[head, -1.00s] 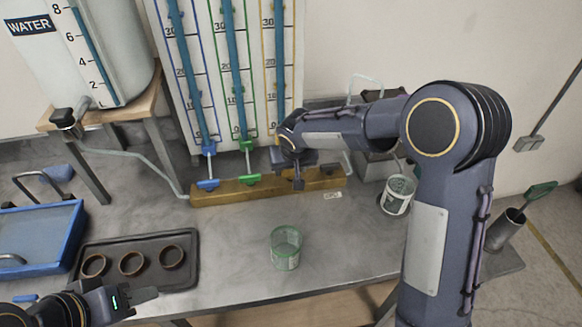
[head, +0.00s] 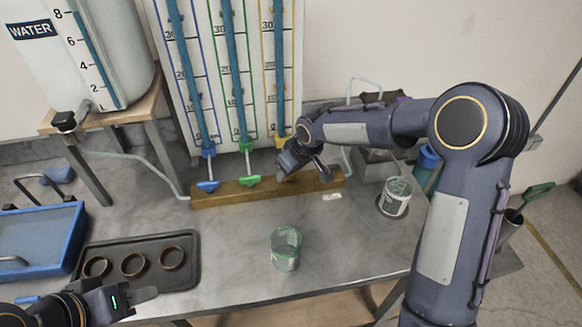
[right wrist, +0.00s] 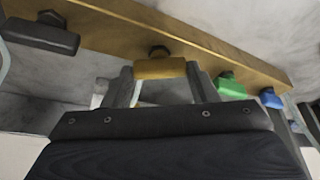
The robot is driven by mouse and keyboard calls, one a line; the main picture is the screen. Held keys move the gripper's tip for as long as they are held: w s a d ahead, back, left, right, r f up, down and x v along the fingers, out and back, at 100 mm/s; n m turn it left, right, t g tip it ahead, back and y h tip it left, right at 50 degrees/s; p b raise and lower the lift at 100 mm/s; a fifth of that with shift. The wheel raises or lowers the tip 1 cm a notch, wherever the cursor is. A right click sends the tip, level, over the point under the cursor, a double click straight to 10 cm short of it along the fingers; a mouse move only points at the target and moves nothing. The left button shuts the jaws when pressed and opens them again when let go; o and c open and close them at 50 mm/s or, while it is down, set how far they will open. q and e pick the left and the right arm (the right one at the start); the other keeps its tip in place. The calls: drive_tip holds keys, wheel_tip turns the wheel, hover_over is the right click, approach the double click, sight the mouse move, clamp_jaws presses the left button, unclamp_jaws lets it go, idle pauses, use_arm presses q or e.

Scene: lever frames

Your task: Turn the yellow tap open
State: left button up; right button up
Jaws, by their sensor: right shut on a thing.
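The yellow tap handle (right wrist: 160,68) sits on the wooden beam (right wrist: 225,55) between the two fingers of my right gripper (right wrist: 162,88), which is shut on it. The handle lies slightly askew to the beam in the right wrist view. In the head view my right gripper (head: 300,165) is over the beam and hides most of this handle. The yellow-framed water column (head: 279,70) stands behind it. My left gripper (head: 140,300) is at the lower left, away from the taps; its jaw gap is unclear.
A green tap handle (head: 249,181) and a blue one (head: 207,186) are left of my right gripper. A black handle (right wrist: 40,35) is on its other side. A clear cup (head: 285,248) stands in front. A tray (head: 190,278) with brown rings lies left.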

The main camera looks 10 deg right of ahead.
drive_tip(key=n+y, duration=0.1)
drive_tip(key=n, duration=0.1)
drive_tip(key=n+g+p, duration=0.1)
drive_tip(key=n, duration=0.2)
drive_tip(key=shift+w+d+n+y, duration=0.15)
drive_tip(key=shift+n+y, duration=0.15)
drive_tip(key=shift+y, duration=0.1)
drive_tip(key=n+g, duration=0.1)
drive_tip(key=n, duration=0.2)
drive_tip(key=n+g, duration=0.1)
drive_tip(key=n, duration=0.2)
drive_tip(key=shift+w+g, duration=0.15)
drive_tip(key=shift+g, duration=0.25)
drive_tip(key=shift+n, duration=0.3)
drive_tip(key=o, duration=1)
drive_tip(key=shift+y, duration=0.3)
drive_tip(key=b+v, duration=0.1)
drive_tip(key=v, duration=0.7)
